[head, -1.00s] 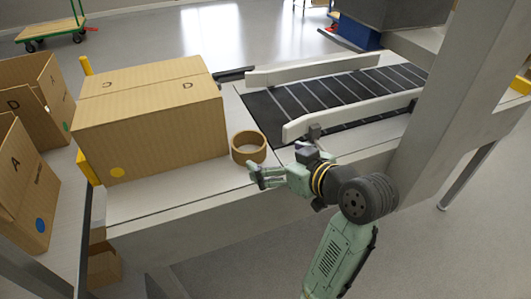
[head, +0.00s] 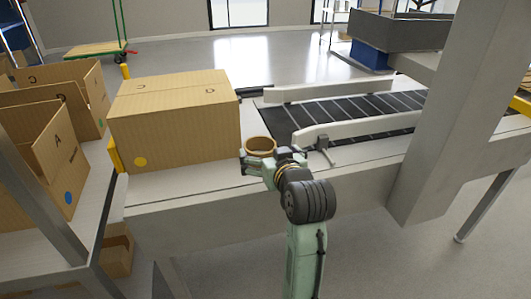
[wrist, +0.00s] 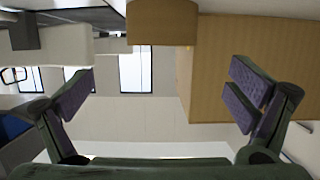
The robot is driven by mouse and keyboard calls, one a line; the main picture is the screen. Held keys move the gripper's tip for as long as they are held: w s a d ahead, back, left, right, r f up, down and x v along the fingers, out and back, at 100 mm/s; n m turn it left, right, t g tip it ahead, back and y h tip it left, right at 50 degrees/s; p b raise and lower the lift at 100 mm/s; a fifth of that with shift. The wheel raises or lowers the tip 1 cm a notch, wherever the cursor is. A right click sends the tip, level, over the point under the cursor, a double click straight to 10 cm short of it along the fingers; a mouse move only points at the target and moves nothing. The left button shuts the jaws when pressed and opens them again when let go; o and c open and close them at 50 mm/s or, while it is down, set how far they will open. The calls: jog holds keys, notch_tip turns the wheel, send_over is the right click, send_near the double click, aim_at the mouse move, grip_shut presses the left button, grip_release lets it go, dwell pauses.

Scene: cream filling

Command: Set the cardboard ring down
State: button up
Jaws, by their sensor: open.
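The brown cardboard ring (head: 260,143) rests on the pale table top, between the large closed box (head: 175,130) and the conveyor. My gripper (head: 246,162) is at the near side of the ring and hides its lower front part. In the wrist view the gripper (wrist: 160,92) has its fingers wide apart with nothing between them. The ring (wrist: 162,22) shows there at the top edge, cut off by the frame and outside the space between the fingers. I cannot tell whether the gripper touches the ring.
The closed box stands close left of the ring. The conveyor belt (head: 345,112) with pale side rails lies to the right and behind. Open boxes (head: 50,155) stand on the far left. A grey post (head: 437,120) rises at the right. A strip of table front is bare.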

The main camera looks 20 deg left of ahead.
aim_at(262, 147)
jog(key=shift+f+p+x, duration=0.15)
jog(key=shift+p+x, duration=0.15)
jog(key=shift+x, duration=1.45)
jog(key=shift+f+p+x, duration=0.2)
jog(key=shift+p+x, duration=0.1)
jog(key=shift+x, duration=1.5)
jog(key=shift+s, duration=0.15)
jog(key=shift+c, duration=0.4)
jog(key=c, duration=1.1)
jog(key=shift+r, duration=0.15)
